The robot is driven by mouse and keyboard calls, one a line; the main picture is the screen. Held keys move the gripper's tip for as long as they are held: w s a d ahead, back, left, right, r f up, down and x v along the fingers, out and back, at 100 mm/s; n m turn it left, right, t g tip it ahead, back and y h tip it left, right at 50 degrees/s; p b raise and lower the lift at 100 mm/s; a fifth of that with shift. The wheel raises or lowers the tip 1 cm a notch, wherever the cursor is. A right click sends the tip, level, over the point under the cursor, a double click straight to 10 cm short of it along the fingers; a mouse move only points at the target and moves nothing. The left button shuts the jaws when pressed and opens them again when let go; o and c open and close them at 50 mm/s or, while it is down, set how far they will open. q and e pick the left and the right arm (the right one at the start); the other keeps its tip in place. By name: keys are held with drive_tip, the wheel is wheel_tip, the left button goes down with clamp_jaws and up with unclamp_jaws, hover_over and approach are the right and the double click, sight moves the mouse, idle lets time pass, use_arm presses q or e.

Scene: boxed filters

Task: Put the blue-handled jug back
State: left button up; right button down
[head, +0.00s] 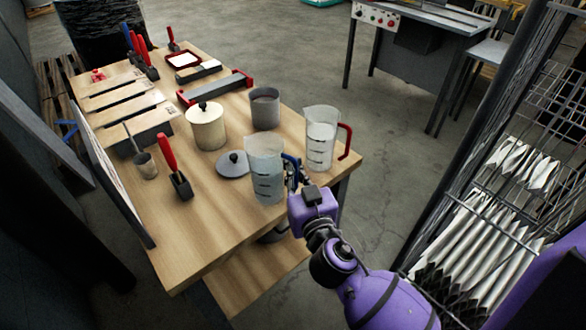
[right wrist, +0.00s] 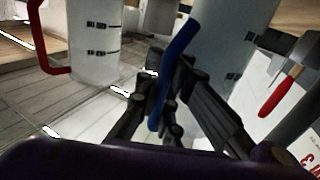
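The blue-handled jug (head: 265,172) is a clear measuring jug with dark marks, upright at the near right edge of the wooden table (head: 215,225). Its blue handle (head: 291,168) faces right; I cannot tell whether its base touches the tabletop. My right gripper (head: 295,181) is at the handle. In the right wrist view, the fingers of my right gripper (right wrist: 168,80) close in on both sides of the blue handle (right wrist: 181,45), with the jug wall (right wrist: 227,45) behind to the right. My left gripper is not in view.
A red-handled jug (head: 321,135) stands just behind, close to the gripper. A grey lid (head: 233,163), a lidded cream pot (head: 207,126) and a grey pot (head: 265,107) are nearby. A red-handled brush (head: 175,170) stands left. A wire rack (head: 490,220) stands right. The table's front is clear.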

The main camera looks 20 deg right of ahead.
drive_tip(key=shift+r, duration=0.1)
drive_tip(key=shift+f, duration=0.3)
drive_tip(key=c, duration=1.9)
unclamp_jaws()
drive_tip(key=shift+r, duration=0.1)
drive_tip(key=shift+r, duration=0.2)
drive_tip(key=shift+s+f, duration=0.15)
drive_tip(key=shift+s, duration=0.25)
drive_tip(key=s+b, duration=0.1)
drive_tip(key=s, duration=0.2)
drive_tip(key=s+b, duration=0.1)
drive_tip(key=s, duration=0.3)
drive_tip(key=s+b, duration=0.1)
drive_tip(key=s, duration=0.3)
drive_tip(key=shift+s+a, duration=0.1)
drive_tip(key=shift+a, duration=0.3)
